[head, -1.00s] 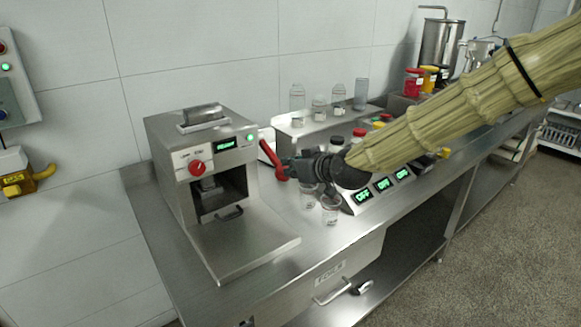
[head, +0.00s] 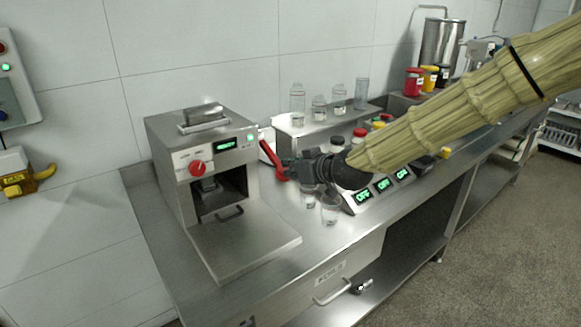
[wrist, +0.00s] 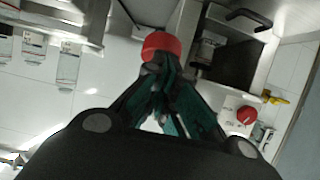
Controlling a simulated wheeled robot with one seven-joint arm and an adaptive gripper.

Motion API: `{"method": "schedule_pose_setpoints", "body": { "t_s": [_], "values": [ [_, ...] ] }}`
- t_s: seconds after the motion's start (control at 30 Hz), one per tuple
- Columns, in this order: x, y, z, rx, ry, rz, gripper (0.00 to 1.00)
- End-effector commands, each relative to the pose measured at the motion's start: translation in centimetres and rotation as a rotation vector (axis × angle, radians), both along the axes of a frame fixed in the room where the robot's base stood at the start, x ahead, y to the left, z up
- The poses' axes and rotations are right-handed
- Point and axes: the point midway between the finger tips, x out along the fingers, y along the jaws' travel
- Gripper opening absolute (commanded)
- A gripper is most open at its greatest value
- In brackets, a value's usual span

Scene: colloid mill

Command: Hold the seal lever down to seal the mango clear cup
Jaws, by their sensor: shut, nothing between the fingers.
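The sealing machine (head: 180,140) stands on the steel bench at left, with a green-lit display, a red knob and a dark front chamber. Its red seal lever (head: 271,158) is on the right side, slanting down towards my gripper (head: 288,170). The lever's red end (wrist: 162,43) shows in the wrist view just beyond my closed fingertips (wrist: 160,70). My fingers are shut with nothing between them, close to or touching the lever; I cannot tell which.
Two clear cups (head: 330,209) stand on the bench below my gripper. A unit with green "OFF" displays (head: 383,184) is to the right. Clear bottles (head: 319,108) stand on a shelf behind. The front bench around the machine's base plate is free.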

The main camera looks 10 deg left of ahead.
Motion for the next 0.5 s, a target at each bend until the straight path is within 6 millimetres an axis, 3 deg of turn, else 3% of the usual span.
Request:
{"method": "schedule_pose_setpoints", "body": {
  "t_s": [0.23, 0.3, 0.5],
  "values": [
    [-1.0, -1.0, 4.1, 0.001, -0.005, 0.002, 0.00],
    [-1.8, -1.9, 3.7, 0.003, -0.004, 0.001, 0.00],
    [-4.0, -3.5, 4.9, 0.004, -0.007, 0.005, 0.00]
  ]
}}
